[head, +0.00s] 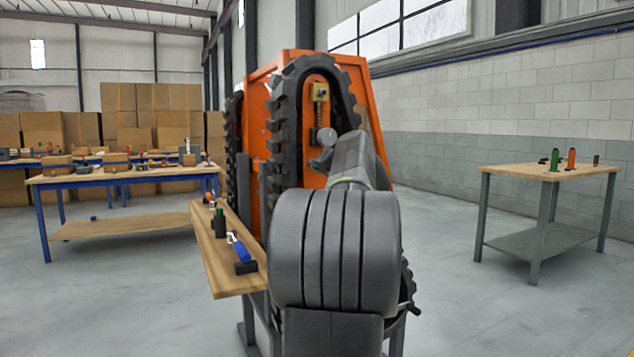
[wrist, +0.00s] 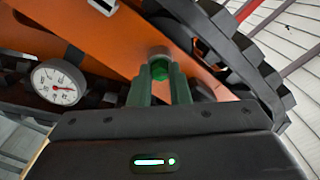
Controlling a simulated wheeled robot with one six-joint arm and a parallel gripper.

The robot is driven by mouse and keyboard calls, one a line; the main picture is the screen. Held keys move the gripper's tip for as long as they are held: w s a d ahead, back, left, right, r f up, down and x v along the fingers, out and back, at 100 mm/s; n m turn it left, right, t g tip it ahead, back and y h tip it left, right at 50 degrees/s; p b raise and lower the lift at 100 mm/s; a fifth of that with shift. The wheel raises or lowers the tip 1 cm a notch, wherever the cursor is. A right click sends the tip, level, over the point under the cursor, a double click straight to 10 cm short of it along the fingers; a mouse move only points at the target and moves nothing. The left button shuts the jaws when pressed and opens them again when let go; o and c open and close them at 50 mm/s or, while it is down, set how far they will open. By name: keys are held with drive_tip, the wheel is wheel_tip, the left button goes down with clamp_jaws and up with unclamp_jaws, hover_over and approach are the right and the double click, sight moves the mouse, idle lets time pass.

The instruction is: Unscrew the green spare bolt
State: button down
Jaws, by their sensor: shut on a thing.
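In the wrist view my gripper (wrist: 160,84) points at the orange side of the tracked carrier (wrist: 125,40). Its two fingers are closed on the green bolt (wrist: 160,69), one on each side of it. The bolt sits at a grey round fitting (wrist: 159,52) just beyond the fingertips. I cannot tell how deep the bolt sits. In the head view the orange carrier (head: 285,72) stands upright with black tracks (head: 276,150). My grey arm covers its lower middle, and the bolt and gripper are hidden there.
A black track (wrist: 225,45) curves close to the right finger. A dial gauge (wrist: 57,83) is at the left. In the head view a wooden shelf (head: 222,275) with a dark green cylinder (head: 219,223) and blue-handled tool (head: 243,254) juts out left. A side table (head: 520,171) stands right.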

drive_tip(key=n+b, duration=0.1)
drive_tip(key=n, duration=0.1)
drive_tip(key=shift+n+b, duration=0.3)
drive_tip(key=shift+b, duration=0.1)
drive_tip(key=c, duration=1.5)
unclamp_jaws()
drive_tip(key=shift+a, duration=0.1)
